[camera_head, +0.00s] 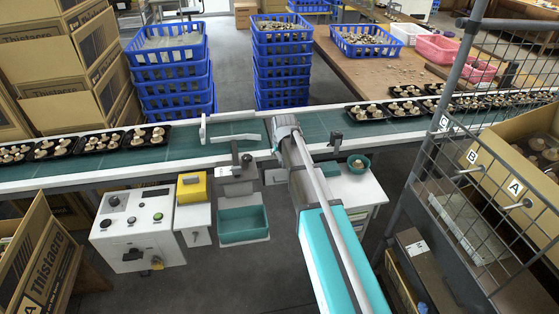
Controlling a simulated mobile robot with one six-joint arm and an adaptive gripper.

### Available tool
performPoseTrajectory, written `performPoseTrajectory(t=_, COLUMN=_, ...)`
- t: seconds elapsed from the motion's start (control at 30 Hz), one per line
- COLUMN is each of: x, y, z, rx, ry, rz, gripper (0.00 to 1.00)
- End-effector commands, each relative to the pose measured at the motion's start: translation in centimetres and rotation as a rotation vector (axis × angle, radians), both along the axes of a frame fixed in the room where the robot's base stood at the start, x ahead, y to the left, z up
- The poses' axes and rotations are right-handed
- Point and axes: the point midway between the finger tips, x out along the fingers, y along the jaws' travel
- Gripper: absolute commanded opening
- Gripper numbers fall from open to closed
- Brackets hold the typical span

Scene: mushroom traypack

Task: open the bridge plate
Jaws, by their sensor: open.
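My arm reaches up from the lower right, and my gripper (270,138) is at its end over the green conveyor belt (175,155). The wrist hides most of the fingers. No part is plainly marked as the bridge plate. A white bar frame (233,138) lies across the belt just left of my gripper, apart from it as far as I can tell. A dark upright lever (236,153) stands on a white mount at the belt's near edge, below that frame. A second dark clamp (335,139) stands right of my arm. I see nothing held.
Black trays of mushrooms (100,142) sit on the belt at left, and more trays sit at right. A control box (134,226), a yellow box (192,187) and a teal bin (243,223) hang in front. A wire-mesh cage (470,160) stands right. Blue crates (283,65) stand behind.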

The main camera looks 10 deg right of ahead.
Motion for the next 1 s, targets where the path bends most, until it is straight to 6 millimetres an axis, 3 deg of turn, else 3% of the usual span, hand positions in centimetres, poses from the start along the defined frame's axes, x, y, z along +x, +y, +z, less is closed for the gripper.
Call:
performPoseTrajectory(t=0.2, x=0.46, y=-0.03, z=-1.18, rx=0.000, ry=0.000, rz=0.000, gripper=0.57)
performPoseTrajectory(t=0.63, x=0.54, y=-0.07, z=-1.29, rx=0.000, ry=0.000, rz=-0.001, gripper=0.57)
performPoseTrajectory(t=0.93, x=0.54, y=-0.09, z=-1.29, rx=0.000, ry=0.000, rz=-0.001, gripper=0.03)
performPoseTrajectory(t=1.0, x=0.54, y=-0.09, z=-1.29, rx=0.000, ry=0.000, rz=-0.001, gripper=0.00)
